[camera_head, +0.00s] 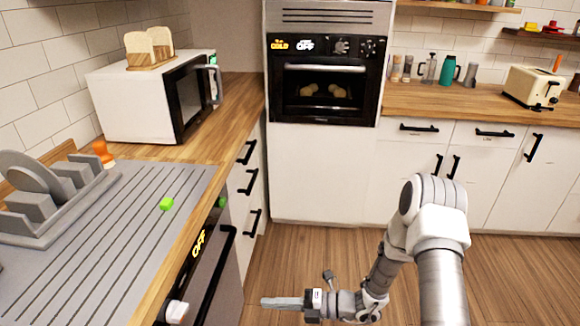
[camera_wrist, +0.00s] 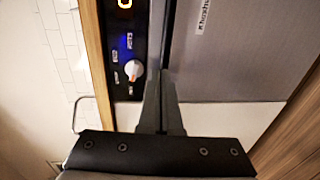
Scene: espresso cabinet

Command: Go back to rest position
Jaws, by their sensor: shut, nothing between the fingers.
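My gripper (camera_head: 282,302) is at the bottom middle of the head view, stretched out to the left above the wooden floor. Its fingers are shut together and hold nothing. In the wrist view its closed fingers (camera_wrist: 161,100) point at an appliance with a dark control panel (camera_wrist: 126,50) and a white knob (camera_wrist: 133,70). In the head view the fingertips are to the right of the black-fronted appliance (camera_head: 212,268), which shows "OFF". I cannot tell the exact gap.
An oven (camera_head: 325,95) stands at the back. A toaster (camera_head: 530,90) is on the right counter. The wooden floor (camera_head: 300,245) between is clear.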

